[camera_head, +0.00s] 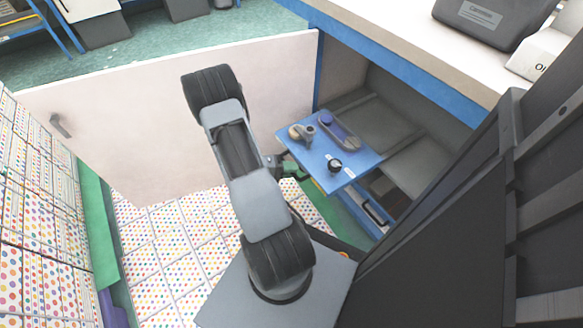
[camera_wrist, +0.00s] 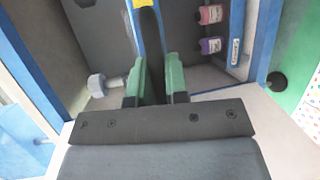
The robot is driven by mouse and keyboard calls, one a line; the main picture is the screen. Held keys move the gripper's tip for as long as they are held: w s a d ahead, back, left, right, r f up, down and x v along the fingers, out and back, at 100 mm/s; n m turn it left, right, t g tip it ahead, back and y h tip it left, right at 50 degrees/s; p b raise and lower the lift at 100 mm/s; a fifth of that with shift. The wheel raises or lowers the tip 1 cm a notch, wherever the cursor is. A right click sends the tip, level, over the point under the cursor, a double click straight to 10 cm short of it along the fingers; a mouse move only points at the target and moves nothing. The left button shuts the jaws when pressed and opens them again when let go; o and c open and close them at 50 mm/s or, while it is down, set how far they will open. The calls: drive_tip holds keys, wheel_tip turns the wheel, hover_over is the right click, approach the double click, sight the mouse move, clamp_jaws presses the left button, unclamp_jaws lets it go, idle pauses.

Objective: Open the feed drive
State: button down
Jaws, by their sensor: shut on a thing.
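A blue board (camera_head: 312,160) juts out of the open compartment under the workbench in the head view. It carries small items, a white label and a black knob (camera_head: 335,166). In the head view the gripper (camera_head: 290,168) is partly hidden by my arm, at the left edge of the blue board. I cannot tell which part is named the feed drive.
A white door (camera_head: 110,90) with a grey handle stands wide open left of the compartment. The workbench top (camera_head: 400,35) overhangs it. In the wrist view, a grey dumbbell-like item (camera_wrist: 105,84) and red and purple bottles (camera_wrist: 210,46) are nearby. Dotted boxes (camera_head: 175,245) lie below.

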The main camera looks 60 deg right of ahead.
drive_tip(key=c, duration=1.4)
unclamp_jaws()
drive_tip(key=p+v, duration=0.3)
drive_tip(key=v, duration=1.1)
drive_tip(key=a+r+n+t+y+p, duration=0.3)
drive_tip(key=r+p, duration=0.7)
drive_tip(key=r, duration=0.8)
drive_tip(key=a+r+n+t+y+p, duration=0.3)
drive_tip(key=a+r+t+p, duration=0.4)
drive_tip(key=r, duration=1.2)
drive_tip(key=a+r+n+t+y+p, duration=0.3)
drive_tip(key=a+r+t+p, duration=0.3)
drive_tip(key=a+r+p, duration=0.4)
wheel_tip(320, 180, up, 8)
drive_tip(key=y+p, duration=0.1)
drive_tip(key=p, duration=0.4)
drive_tip(key=shift+w+a+n, duration=0.3)
drive_tip(key=shift+w+a, duration=0.05)
drive_tip(key=shift+a, duration=0.05)
